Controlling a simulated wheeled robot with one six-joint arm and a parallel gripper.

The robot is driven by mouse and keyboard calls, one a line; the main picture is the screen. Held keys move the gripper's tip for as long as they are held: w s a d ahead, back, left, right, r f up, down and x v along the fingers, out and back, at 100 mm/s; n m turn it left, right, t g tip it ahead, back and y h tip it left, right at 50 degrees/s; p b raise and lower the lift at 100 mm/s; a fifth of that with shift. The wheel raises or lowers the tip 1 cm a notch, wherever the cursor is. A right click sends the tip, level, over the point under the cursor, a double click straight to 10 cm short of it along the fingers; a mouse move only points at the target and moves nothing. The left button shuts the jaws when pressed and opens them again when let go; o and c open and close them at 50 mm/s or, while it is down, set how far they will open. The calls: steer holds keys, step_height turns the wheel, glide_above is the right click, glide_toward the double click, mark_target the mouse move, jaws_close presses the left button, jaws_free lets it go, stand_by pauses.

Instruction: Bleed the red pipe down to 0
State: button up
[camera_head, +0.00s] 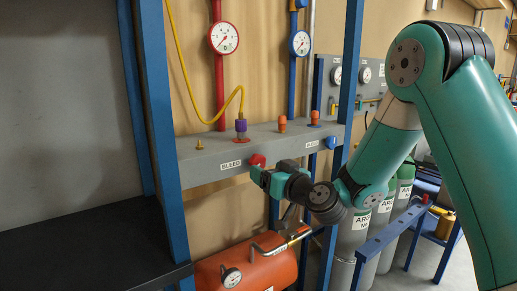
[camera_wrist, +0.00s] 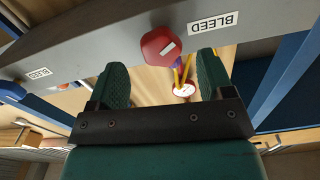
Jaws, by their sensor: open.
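The red pipe (camera_head: 219,88) runs down the wall to a grey beam and carries a red-rimmed gauge (camera_head: 223,38); its needle is too small to read. A red knob (camera_head: 257,160) sits on the beam's front, right of a BLEED label. My gripper (camera_head: 261,177) is open and close to the knob, at its lower right. In the wrist view the red knob (camera_wrist: 161,46) lies centred between and just beyond the fingertips of my gripper (camera_wrist: 161,66). I cannot tell whether they touch it. The red-rimmed gauge also shows in the wrist view (camera_wrist: 184,90).
A blue pipe (camera_head: 291,80) with a blue-rimmed gauge (camera_head: 300,43) and a blue knob (camera_head: 331,142) stand to the right. A yellow hose (camera_head: 188,85) loops to a purple fitting (camera_head: 241,126). Blue posts (camera_head: 158,110) flank the beam. An orange tank (camera_head: 245,265) lies below.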

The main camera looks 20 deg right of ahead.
mark_target(260, 165)
steer(key=p+x, duration=0.2)
steer(key=p, duration=0.1)
steer(key=p+x, duration=0.1)
steer(key=x, duration=0.1)
steer(key=shift+w+r, duration=0.1)
steer(key=shift+r, duration=0.2)
steer(key=shift+w+a+f+p, duration=0.25)
steer(key=shift+w+p, duration=0.3)
steer(key=shift+p, duration=0.1)
steer(key=c, duration=0.9)
